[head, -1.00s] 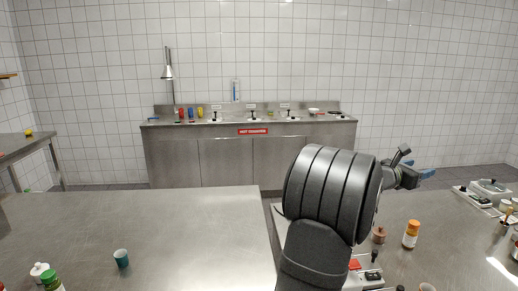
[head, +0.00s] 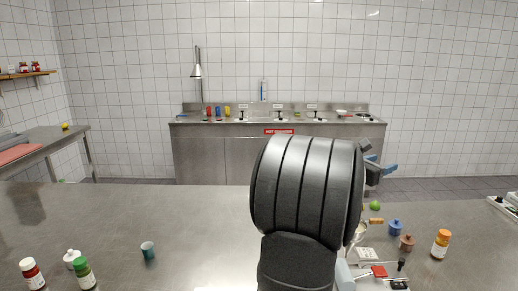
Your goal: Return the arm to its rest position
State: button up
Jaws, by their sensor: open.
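My arm stands large in the middle of the head view, its dark ribbed link hiding part of the counter behind. My gripper (head: 378,160) shows beyond the link at right, partly hidden by it. Its blue-tipped jaws are open, with nothing seen between them. It is in the air above the far side of the right worktop, apart from the objects there.
On the right worktop are an orange-capped bottle (head: 441,244), a brown pot (head: 407,243), a blue pot (head: 395,227) and a green item (head: 375,206). A teal cup (head: 148,250) and bottles (head: 84,274) stand on the left worktop (head: 190,210), otherwise mostly clear.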

jog(key=a+n+t, duration=0.1)
jog(key=a, duration=0.7)
jog(key=shift+w+a+y, duration=0.3)
jog(key=shift+y, duration=0.1)
jog(key=shift+r, duration=0.1)
